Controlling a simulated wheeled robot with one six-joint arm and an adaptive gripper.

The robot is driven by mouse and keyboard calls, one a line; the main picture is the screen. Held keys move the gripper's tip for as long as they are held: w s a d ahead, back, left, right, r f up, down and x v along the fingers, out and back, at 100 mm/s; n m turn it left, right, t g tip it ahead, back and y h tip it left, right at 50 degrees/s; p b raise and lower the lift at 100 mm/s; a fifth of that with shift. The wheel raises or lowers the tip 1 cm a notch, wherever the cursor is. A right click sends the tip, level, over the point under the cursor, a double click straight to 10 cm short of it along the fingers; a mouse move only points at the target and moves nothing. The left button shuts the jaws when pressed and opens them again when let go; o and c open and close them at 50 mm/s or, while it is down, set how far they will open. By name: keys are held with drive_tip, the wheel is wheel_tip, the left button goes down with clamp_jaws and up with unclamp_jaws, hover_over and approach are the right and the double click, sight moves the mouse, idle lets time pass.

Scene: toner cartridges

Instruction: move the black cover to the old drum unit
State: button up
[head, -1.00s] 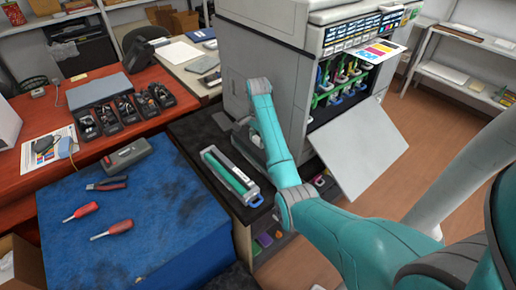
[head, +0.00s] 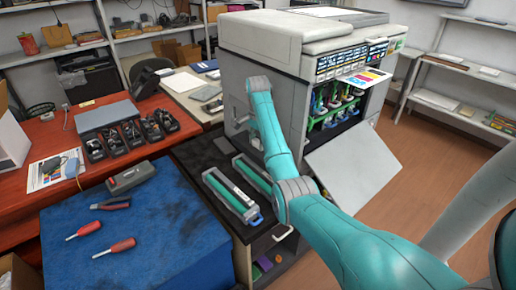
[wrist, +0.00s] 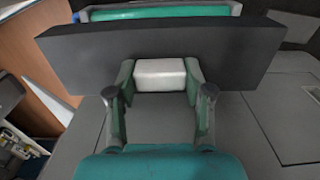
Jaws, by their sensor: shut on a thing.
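The black cover (wrist: 235,48) is a long dark bar across the wrist view. A pale block (wrist: 160,75) at its middle sits between the fingers of my gripper (wrist: 160,92), which is shut on it. Behind the cover, part of a green drum unit (wrist: 160,12) shows. In the head view, two grey drum units with green rollers lie side by side on the dark worktop: a front one with a blue handle (head: 231,195) and a rear one (head: 252,174) partly behind my arm. I cannot tell which is old. My gripper and the cover are hidden there.
The large grey printer (head: 262,65) stands behind the drum units, its front door (head: 350,165) open. A blue mat (head: 130,235) at left holds two red screwdrivers, pliers and a dark case (head: 129,178). A red desk (head: 80,140) lies beyond.

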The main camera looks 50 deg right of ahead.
drive_tip(key=shift+r, duration=0.55)
hover_over(228, 189)
wheel_tip(228, 189, down, 8)
drive_tip(key=r, duration=0.1)
drive_tip(key=shift+f+n, duration=0.3)
drive_tip(key=shift+f, duration=1.45)
drive_tip(key=shift+s+f, duration=0.1)
drive_tip(key=shift+f, duration=0.05)
drive_tip(key=shift+f, duration=1.1)
drive_tip(key=shift+f, duration=0.2)
drive_tip(key=shift+f, duration=0.55)
